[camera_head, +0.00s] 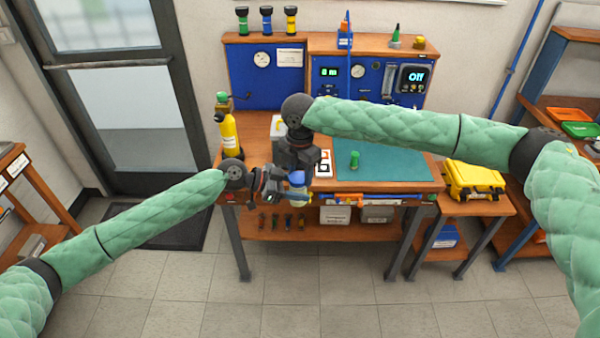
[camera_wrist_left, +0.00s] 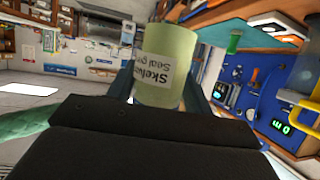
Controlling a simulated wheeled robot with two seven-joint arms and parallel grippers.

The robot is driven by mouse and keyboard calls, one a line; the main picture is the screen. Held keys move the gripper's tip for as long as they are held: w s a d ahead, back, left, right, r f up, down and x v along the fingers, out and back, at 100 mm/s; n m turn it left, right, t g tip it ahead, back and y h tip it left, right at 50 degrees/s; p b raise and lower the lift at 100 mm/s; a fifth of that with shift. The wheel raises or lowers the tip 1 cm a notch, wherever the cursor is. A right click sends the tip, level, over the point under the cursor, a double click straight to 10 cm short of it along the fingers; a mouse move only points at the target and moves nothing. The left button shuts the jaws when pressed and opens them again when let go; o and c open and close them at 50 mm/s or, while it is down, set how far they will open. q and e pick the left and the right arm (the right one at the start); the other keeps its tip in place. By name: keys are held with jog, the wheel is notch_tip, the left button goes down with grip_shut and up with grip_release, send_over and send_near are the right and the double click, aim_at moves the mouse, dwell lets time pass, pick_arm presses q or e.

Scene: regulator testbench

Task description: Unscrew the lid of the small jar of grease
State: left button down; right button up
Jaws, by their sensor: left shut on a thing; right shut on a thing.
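The small jar of grease (camera_wrist_left: 165,65) has a pale yellow-green body with a white label, partly readable as "Seal g...". It sits between the fingers of my left gripper (camera_wrist_left: 160,90), which is shut on its body. In the head view the left gripper (camera_head: 290,195) holds the jar in the air before the bench front. My right gripper (camera_head: 298,176) comes down from above, its fingers shut at the jar's blue top, which seems to be the lid (camera_head: 297,179). The grippers hide much of the jar, so I cannot tell how loose the lid is.
Behind stands the wooden bench (camera_head: 405,187) with a teal mat (camera_head: 390,160), a green piece (camera_head: 354,160) on it and a yellow cylinder (camera_head: 228,130) at left. A yellow case (camera_head: 473,180) sits on a side table. The floor in front is clear.

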jog(key=shift+w+r, duration=0.15)
jog(key=shift+r, duration=0.05)
jog(key=shift+r, duration=0.75)
jog(key=shift+r, duration=0.25)
